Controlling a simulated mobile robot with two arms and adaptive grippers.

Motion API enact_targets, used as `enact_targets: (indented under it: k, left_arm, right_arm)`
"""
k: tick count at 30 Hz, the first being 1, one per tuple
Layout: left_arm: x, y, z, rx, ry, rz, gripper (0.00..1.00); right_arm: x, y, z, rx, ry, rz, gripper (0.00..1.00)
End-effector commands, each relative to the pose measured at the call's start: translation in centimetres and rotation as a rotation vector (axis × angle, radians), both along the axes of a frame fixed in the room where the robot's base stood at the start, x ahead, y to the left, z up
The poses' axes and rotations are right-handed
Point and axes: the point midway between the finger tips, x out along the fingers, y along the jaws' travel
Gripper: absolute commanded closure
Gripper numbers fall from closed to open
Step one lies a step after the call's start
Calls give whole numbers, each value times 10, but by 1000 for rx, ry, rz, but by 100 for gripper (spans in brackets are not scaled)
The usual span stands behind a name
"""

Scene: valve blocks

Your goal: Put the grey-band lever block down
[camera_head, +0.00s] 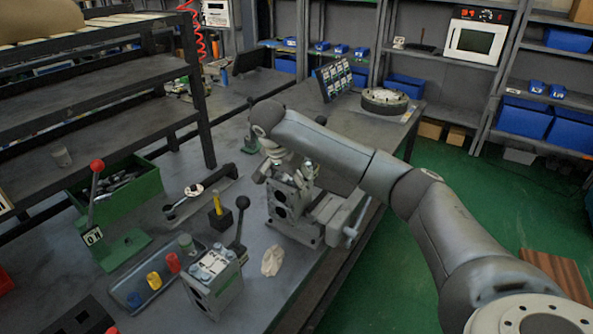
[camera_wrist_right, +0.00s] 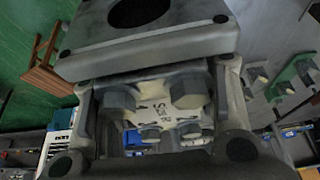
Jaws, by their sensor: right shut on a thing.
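My right gripper (camera_head: 284,172) points down at the worktable and is shut on a grey metal block (camera_head: 284,208) with dark round holes in its side. The block stands upright beside a grey vise (camera_head: 335,214), and I cannot tell whether it rests on anything. In the right wrist view, the block's top (camera_wrist_right: 165,112) shows hex bolts and a pale plate with dark lettering between the fingers. I cannot make out a grey band or a lever on it. My left gripper is out of view.
A tray (camera_head: 133,290) with coloured knobs, a crumpled pale cloth (camera_head: 272,260) and a black holder with a yellow item (camera_head: 221,216) lie left of the vise. A green bin (camera_head: 140,190) and a red-knobbed lever stand (camera_head: 122,247) are further left. A round flange (camera_head: 386,101) lies at the far end.

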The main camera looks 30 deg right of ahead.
Motion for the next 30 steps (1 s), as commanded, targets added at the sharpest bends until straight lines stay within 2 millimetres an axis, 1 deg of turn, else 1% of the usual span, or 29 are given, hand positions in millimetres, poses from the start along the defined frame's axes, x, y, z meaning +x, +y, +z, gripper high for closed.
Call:
enact_targets:
  k: [4, 12, 13, 15, 18, 27, 30]
  left_arm:
    - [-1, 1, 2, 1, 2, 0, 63]
    - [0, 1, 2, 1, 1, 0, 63]
    - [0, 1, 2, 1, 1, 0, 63]
    - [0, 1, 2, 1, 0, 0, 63]
    - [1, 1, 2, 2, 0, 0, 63]
    - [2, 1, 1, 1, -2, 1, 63]
    - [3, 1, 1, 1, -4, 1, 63]
  right_arm:
    - [1, -1, -9, 0, -8, -1, 100]
    - [1, -1, -9, 0, -8, 0, 100]
    - [0, 0, -14, 0, 0, 0, 46]
    - [0, 0, -14, 0, -1, 0, 37]
    - [0, 0, -13, 0, -1, 0, 25]
    - [0, 0, -13, 0, -1, 0, 25]
    - [0, 2, -8, 1, -3, 2, 25]
